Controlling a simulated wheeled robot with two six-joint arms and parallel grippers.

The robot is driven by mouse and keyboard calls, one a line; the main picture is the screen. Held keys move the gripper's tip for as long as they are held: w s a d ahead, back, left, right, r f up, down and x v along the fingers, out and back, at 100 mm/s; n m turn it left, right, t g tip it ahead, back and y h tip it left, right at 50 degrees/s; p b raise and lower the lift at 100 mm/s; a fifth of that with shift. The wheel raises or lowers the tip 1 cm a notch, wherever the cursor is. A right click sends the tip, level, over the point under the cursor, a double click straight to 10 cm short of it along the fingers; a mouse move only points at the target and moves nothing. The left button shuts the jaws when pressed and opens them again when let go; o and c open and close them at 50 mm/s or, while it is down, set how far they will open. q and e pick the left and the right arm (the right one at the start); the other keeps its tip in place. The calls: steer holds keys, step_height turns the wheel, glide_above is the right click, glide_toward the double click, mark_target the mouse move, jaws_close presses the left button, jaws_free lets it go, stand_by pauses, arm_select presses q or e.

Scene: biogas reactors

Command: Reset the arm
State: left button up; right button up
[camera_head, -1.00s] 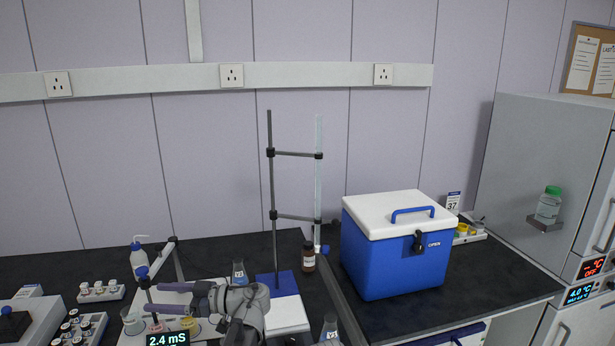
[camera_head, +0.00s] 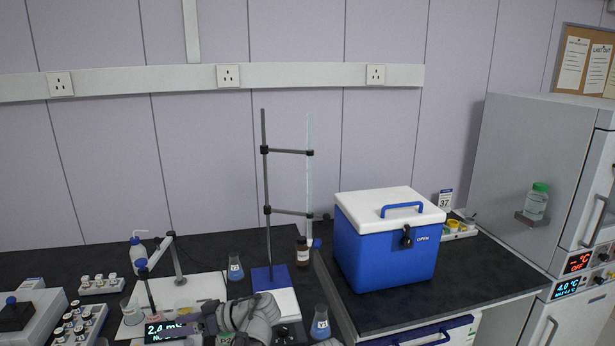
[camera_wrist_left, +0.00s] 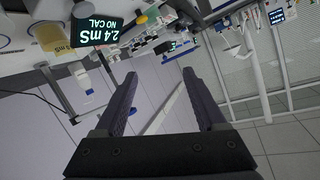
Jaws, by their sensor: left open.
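My left arm (camera_head: 248,318) comes in at the bottom of the head view, in front of the conductivity meter stand. Its gripper (camera_head: 188,325) is low at the picture's bottom edge and partly cut off, close to the meter display (camera_head: 168,330) reading 2.4 mS. In the left wrist view the two dark fingers (camera_wrist_left: 160,82) stand wide apart with nothing between them. My right gripper is not in view.
A burette stand (camera_head: 266,200) and brown bottle (camera_head: 302,250) stand behind the arm. Blue flasks (camera_head: 236,268) (camera_head: 320,324) stand nearby. A blue cooler (camera_head: 388,245) sits on the right bench. Vial racks (camera_head: 78,325) are at left.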

arm_select(q)
steer(key=s+d+f+m+h, duration=0.4)
steer(key=d+m, duration=0.1)
steer(key=d, duration=0.3)
steer(key=s+d+f+m+h, duration=0.4)
steer(key=s+d+f+m, duration=0.1)
steer(key=d, duration=0.3)
steer(key=s+d+f+m+g+h, duration=0.1)
steer(key=s+d+f+m+h, duration=0.3)
steer(key=d+m, duration=0.3)
steer(key=shift+s+d+f+h+p, duration=0.3)
steer(key=shift+d+f+h+p, duration=0.15)
steer(key=shift+d+f+h, duration=0.2)
steer(key=shift+a, duration=0.1)
